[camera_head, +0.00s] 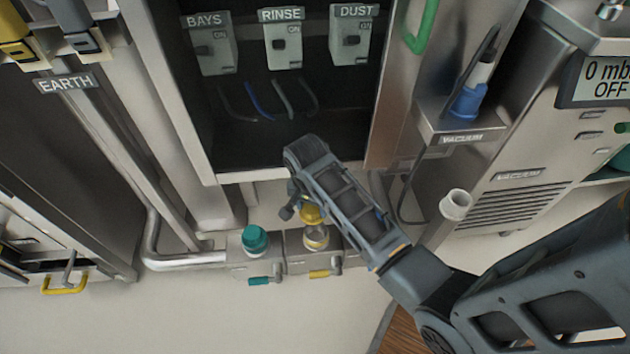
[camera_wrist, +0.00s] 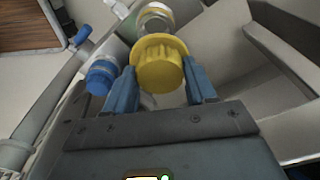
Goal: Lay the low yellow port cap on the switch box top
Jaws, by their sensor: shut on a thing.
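The low yellow port cap (camera_wrist: 160,68) is ribbed with a wider flange. It sits between the two fingers of my gripper (camera_wrist: 160,78), which is shut on it. In the head view the cap (camera_head: 311,213) shows partly behind my gripper (camera_head: 300,208), just above a metal-ringed port (camera_head: 316,238). That port (camera_wrist: 155,18) shows beyond the cap in the wrist view; I cannot tell how wide any gap is. Switches marked BAYS (camera_head: 210,45), RINSE (camera_head: 283,40) and DUST (camera_head: 349,40) are in a dark recess; the switch box top is not clearly identifiable.
A teal cap (camera_head: 255,238) stands left of the yellow one, and a blue cap (camera_wrist: 101,77) is close beside my gripper. Teal (camera_head: 259,281) and yellow (camera_head: 320,274) valve handles stick out below. A vacuum nozzle holder (camera_head: 455,125) and a white cup (camera_head: 455,204) are at right.

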